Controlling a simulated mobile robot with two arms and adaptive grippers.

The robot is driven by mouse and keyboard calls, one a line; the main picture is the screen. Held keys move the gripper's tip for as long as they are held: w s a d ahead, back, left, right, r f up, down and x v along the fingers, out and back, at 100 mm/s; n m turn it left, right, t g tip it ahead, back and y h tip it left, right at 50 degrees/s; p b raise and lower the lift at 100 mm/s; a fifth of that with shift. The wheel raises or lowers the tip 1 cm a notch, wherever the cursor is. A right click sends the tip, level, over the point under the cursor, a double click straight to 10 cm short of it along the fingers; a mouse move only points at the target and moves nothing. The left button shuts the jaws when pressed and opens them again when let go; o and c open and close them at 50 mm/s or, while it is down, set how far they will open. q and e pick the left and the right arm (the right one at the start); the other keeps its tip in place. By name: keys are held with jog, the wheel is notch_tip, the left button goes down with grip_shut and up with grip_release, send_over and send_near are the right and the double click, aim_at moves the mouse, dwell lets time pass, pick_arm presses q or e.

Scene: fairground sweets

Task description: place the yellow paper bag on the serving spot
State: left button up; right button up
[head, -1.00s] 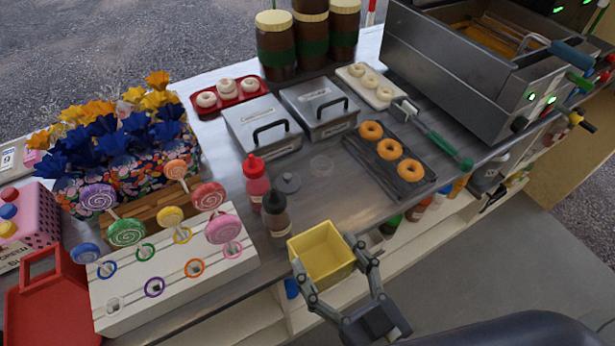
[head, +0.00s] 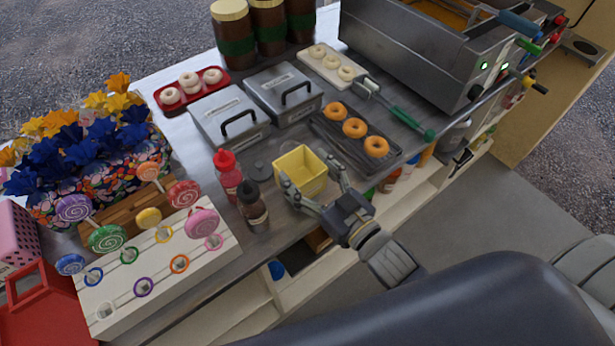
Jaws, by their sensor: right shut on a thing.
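The yellow paper bag (head: 304,174) is upright and open at the top, over the front part of the metal counter. My right gripper (head: 311,182) is shut on it, with one finger on each side. I cannot tell whether its base touches the counter. My left gripper is not in view.
A black tray (head: 325,130) of doughnuts lies close behind right. Metal boxes (head: 231,121) stand behind. A lollipop stand (head: 150,272) is at left.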

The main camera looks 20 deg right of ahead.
aim_at(314, 189)
jog(key=shift+w+d+f, duration=0.15)
jog(key=shift+w, duration=0.25)
jog(key=shift+s+f, duration=0.1)
jog(key=shift+f, duration=1.55)
jog(key=shift+f, duration=0.1)
jog(key=o, duration=0.8)
